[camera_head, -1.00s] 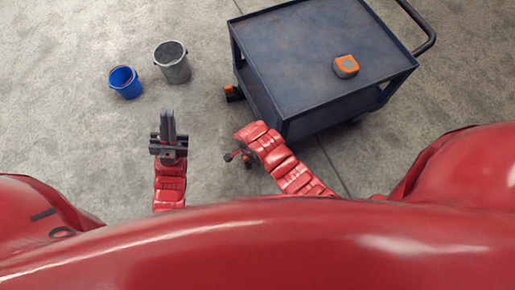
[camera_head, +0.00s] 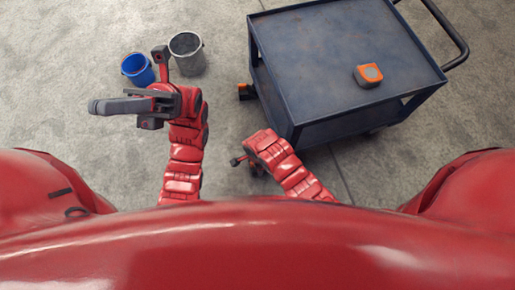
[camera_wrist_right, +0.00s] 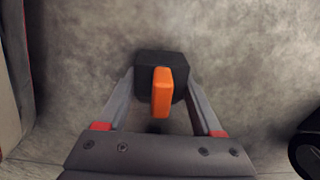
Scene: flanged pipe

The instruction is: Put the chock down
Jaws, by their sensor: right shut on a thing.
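The chock (camera_wrist_right: 163,92), a black block with an upright orange grip, sits between the fingers of my right gripper (camera_wrist_right: 160,100) in the right wrist view. The gripper is shut on it. Concrete floor lies behind the chock; I cannot tell whether the two touch. In the head view my right arm hides most of that gripper and the chock. My left gripper (camera_head: 97,107) points left over bare floor, in front of the buckets. Its fingers look closed together, with nothing in them.
A dark blue cart (camera_head: 335,50) stands at the right, with an orange and grey item (camera_head: 368,75) on top. Another black-and-orange object (camera_head: 246,91) is by its lower left corner. A blue bucket (camera_head: 138,70) and a grey bucket (camera_head: 187,55) stand at left. Floor between is clear.

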